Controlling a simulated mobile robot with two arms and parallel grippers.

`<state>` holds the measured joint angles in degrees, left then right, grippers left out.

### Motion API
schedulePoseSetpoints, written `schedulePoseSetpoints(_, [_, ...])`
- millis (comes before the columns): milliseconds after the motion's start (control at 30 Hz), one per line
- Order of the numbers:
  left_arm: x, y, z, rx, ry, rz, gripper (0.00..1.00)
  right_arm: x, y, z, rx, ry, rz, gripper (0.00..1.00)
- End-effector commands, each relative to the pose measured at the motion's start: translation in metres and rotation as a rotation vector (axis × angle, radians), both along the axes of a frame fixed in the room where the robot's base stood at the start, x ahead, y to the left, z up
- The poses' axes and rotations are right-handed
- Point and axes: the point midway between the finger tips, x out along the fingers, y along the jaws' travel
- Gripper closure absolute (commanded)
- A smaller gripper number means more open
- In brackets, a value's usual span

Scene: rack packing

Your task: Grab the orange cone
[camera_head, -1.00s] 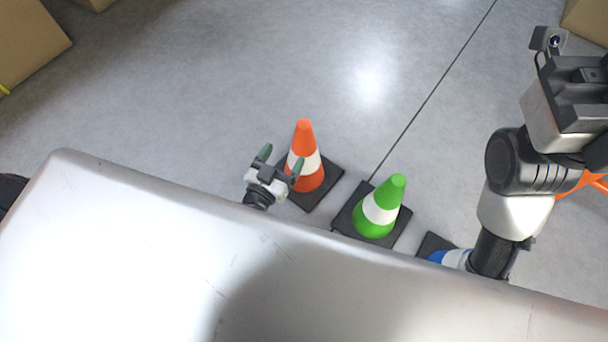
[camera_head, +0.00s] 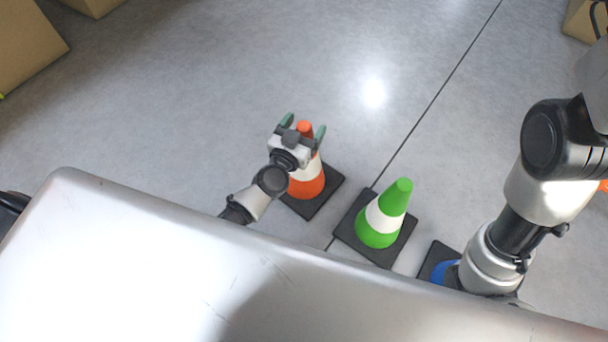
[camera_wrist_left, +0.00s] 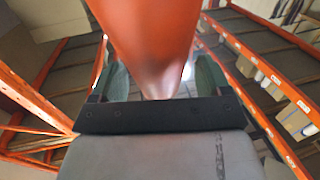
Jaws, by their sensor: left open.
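The orange cone (camera_head: 307,185) with a white band stands upright on its dark square base on the floor. My left gripper (camera_head: 303,124) is open at the upper part of the cone, with its green-padded fingers on either side of the orange tip. In the left wrist view the orange cone (camera_wrist_left: 150,40) fills the space between the two open fingers (camera_wrist_left: 155,82). I cannot tell whether a finger touches it. My right arm shows at the right edge, but its gripper is outside the picture.
A green cone (camera_head: 383,225) stands just right of the orange one. A blue cone (camera_head: 444,271) is partly hidden behind my right arm. Cardboard boxes (camera_head: 25,45) are at the upper left. The floor beyond the cones is clear. Orange racking (camera_wrist_left: 265,70) shows in the wrist view.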

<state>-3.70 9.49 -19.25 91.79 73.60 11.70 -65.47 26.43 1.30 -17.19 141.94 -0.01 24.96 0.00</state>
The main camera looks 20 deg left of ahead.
Motion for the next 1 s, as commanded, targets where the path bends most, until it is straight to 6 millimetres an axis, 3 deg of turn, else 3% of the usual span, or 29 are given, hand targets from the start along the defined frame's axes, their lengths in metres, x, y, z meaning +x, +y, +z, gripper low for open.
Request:
schedulePoseSetpoints(133, [-0.0003,0.0001,0.0003,0.0,0.0,0.0,0.24,0.0,0.0,0.0004,0.0,0.0,0.0,1.0])
schedulePoseSetpoints(633, [-0.0005,0.0004,0.0,0.0,0.001,0.001,1.0,0.0,0.0001,0.0001,0.0,0.001,0.001,1.0])
schedulePoseSetpoints(1000, [0.0002,0.0006,0.0023,-0.001,-0.004,0.002,1.0,0.0001,0.0001,0.0005,0.0,0.0,0.001,1.0])
